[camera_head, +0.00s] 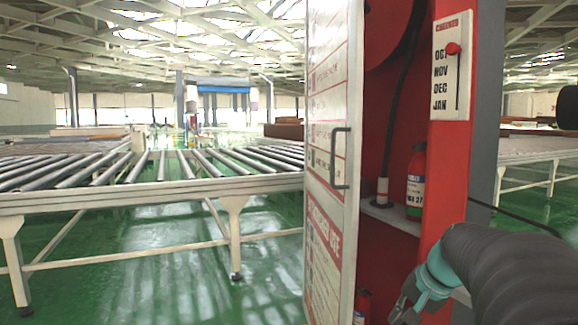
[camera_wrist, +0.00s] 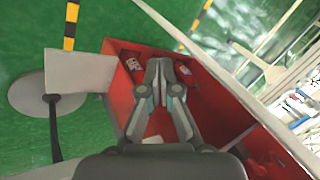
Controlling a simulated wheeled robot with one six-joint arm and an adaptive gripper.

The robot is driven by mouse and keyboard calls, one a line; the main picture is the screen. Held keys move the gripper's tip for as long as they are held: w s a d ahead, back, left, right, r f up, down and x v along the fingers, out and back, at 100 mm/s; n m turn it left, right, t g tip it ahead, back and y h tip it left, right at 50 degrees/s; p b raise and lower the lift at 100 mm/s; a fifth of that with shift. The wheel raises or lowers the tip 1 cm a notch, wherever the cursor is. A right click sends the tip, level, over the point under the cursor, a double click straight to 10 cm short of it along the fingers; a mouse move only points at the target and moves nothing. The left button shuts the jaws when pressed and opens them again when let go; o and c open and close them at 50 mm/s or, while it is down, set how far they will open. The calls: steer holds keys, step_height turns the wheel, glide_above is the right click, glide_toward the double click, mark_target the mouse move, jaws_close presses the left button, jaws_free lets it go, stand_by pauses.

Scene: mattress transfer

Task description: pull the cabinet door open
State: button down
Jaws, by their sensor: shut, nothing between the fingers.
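The red cabinet (camera_head: 455,150) stands at the right of centre in the head view, and its inside shows. Its white door (camera_head: 325,230), with printed text and a dark bar handle (camera_head: 347,158), stands open at the left side. My gripper (camera_head: 402,308) is at the lower right, in front of the cabinet opening and apart from the handle. In the wrist view my gripper (camera_wrist: 158,68) has its fingers together and empty, pointing over the red cabinet's inside (camera_wrist: 120,95).
A fire extinguisher (camera_head: 416,182) stands on a shelf in the cabinet; red bottles (camera_wrist: 133,66) also show in the wrist view. A roller conveyor (camera_head: 150,195) fills the left. Green floor (camera_head: 190,260) shows below it. Another conveyor (camera_head: 535,150) is at the right.

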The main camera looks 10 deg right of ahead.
steer(key=w+d+r+m+t+y, duration=0.35)
steer(key=w+d+r+t, duration=0.25)
steer(key=w+d+r, duration=0.75)
steer(key=s+a+r+n+t+y, duration=0.1)
steer(key=a+r+y, duration=0.15)
steer(key=r, duration=0.55)
steer(key=s+a+r+n+t+y, duration=0.1)
steer(key=r+n+t+y, duration=0.15)
steer(key=r, duration=0.65)
steer(key=w+a+g, duration=0.1)
steer(key=w+a, duration=0.6)
steer(key=a, duration=0.3)
steer(key=shift+w+a+m+y+p, duration=0.3)
steer(key=shift+w+a+y+p, duration=0.05)
steer(key=shift+w+a+p, duration=0.05)
steer(key=shift+a+f, duration=0.1)
steer(key=shift+f, duration=0.05)
